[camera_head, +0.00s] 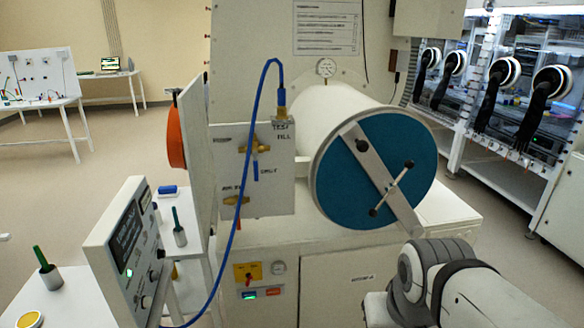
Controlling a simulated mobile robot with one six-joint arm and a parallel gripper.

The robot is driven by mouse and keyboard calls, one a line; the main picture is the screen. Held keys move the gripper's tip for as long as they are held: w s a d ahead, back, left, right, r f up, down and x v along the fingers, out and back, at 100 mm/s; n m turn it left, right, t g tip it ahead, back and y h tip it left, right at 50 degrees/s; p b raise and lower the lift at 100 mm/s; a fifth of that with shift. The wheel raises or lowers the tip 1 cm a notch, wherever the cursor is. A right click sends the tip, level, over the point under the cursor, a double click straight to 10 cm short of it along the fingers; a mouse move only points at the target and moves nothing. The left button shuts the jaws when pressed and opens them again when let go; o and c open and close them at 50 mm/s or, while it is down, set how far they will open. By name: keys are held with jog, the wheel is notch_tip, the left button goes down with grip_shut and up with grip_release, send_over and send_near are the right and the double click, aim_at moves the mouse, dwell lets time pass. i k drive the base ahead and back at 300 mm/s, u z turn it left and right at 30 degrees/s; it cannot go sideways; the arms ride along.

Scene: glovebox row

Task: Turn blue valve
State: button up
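A small valve with a blue lever (256,169) sits on the upright grey-white valve panel (273,188), left of the big round door. Its lever hangs straight down from a brass body. A second brass valve (236,200) is lower left on the same panel, and small dark labels lie around both. My arm shows at the lower right, in front of the chamber and apart from the panel. My gripper is not in view.
A blue hose (238,205) arcs from the panel's top down past its left side. A white chamber with a teal door (374,170) and crossbar handle stands right of the panel. A control box (128,250) stands at the lower left. Gloveboxes (510,90) are at the right.

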aim_at(254, 153)
jog(key=i, duration=1)
jog(key=z, duration=0.05)
